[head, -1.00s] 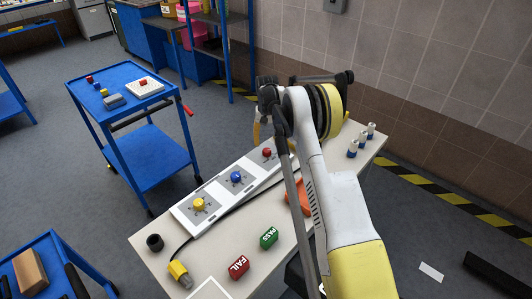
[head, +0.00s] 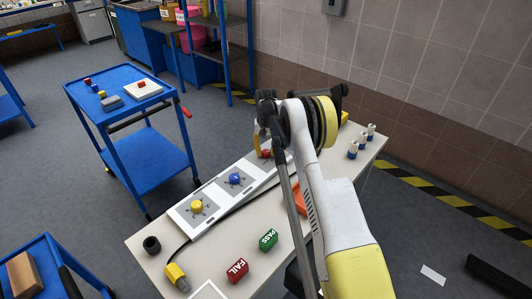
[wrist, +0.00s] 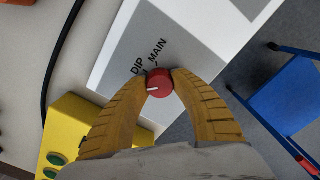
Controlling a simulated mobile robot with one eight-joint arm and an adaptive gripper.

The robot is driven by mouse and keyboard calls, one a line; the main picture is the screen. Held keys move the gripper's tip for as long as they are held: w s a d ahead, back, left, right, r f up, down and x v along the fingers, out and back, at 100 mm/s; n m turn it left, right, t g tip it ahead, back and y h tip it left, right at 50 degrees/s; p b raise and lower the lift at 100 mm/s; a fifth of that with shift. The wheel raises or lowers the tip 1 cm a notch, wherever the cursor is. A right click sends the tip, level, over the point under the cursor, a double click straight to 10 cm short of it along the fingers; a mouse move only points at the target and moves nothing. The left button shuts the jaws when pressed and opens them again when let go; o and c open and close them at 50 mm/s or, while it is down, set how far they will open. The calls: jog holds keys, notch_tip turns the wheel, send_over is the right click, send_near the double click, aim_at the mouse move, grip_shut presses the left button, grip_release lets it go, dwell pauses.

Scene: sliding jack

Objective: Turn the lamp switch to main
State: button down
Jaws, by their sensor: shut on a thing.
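The lamp switch is a red round knob (wrist: 159,82) with a white pointer mark, on a grey plate (wrist: 190,38) printed DIP and MAIN. In the wrist view the mark points left, nearer the DIP label than the MAIN label. My gripper (wrist: 159,84) is shut on the knob, one orange finger on each side. In the head view the red knob (head: 265,153) sits at the far end of the white panel (head: 212,218), and my gripper (head: 263,145) is over it, partly hidden by my arm.
The panel also carries a blue knob (head: 235,178) and a yellow knob (head: 197,205). A yellow box with green buttons (wrist: 68,122) is close to my gripper. FAIL (head: 237,270) and PASS (head: 268,240) blocks lie on the table. A blue cart (head: 150,170) stands to the left.

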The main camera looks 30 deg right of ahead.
jog(key=shift+m, duration=0.3)
jog(key=m, duration=0.3)
jog(key=shift+m, duration=0.3)
jog(key=m, duration=0.4)
jog(key=shift+m, duration=0.3)
jog(key=m, duration=0.4)
jog(key=shift+m, duration=0.3)
jog(key=shift+m+p, duration=0.3)
jog(key=shift+m, duration=1.9)
jog(key=c, duration=1)
grip_release()
